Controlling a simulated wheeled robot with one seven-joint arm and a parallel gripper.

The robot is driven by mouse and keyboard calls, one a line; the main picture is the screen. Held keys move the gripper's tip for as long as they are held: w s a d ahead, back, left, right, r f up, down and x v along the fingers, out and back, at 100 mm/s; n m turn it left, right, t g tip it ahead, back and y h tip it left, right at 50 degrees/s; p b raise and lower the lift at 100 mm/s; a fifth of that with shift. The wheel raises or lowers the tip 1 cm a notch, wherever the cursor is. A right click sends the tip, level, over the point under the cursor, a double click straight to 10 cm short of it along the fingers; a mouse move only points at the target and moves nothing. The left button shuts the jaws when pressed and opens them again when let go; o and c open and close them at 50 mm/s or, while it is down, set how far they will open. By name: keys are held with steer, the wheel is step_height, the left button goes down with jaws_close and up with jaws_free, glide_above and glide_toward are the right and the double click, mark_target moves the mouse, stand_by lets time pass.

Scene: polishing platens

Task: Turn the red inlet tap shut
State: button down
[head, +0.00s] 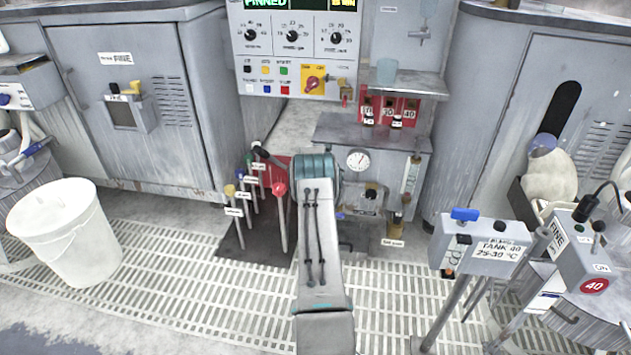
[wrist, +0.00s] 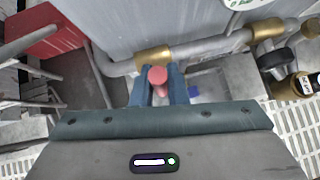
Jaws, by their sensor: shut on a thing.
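The red inlet tap (wrist: 157,75) shows in the wrist view as a small red handle in front of a grey pipe (wrist: 198,48) with brass fittings (wrist: 153,58). My gripper (wrist: 158,92) has its two blue fingers on either side of the tap, shut on it. The tap's stem and lower part are hidden by the fingers and the gripper body. In the head view my arm covers the tap and the fingertips, below and left of the round gauge (head: 358,160).
Several coloured levers, one with a red knob (head: 279,188), stand just left of my arm. A brass valve (head: 397,222) is further right. A white bucket (head: 68,235) and a tank post (head: 480,245) flank the grated floor.

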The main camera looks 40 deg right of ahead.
stand_by(0.5)
steer(key=c, duration=1.4)
jaws_free()
steer(key=shift+c, duration=0.2)
steer(key=p+v, duration=0.1)
steer(key=v, duration=1.2)
steer(key=shift+a+r+p, duration=0.2)
steer(key=shift+a+p, duration=0.15)
steer(key=shift+p, duration=0.05)
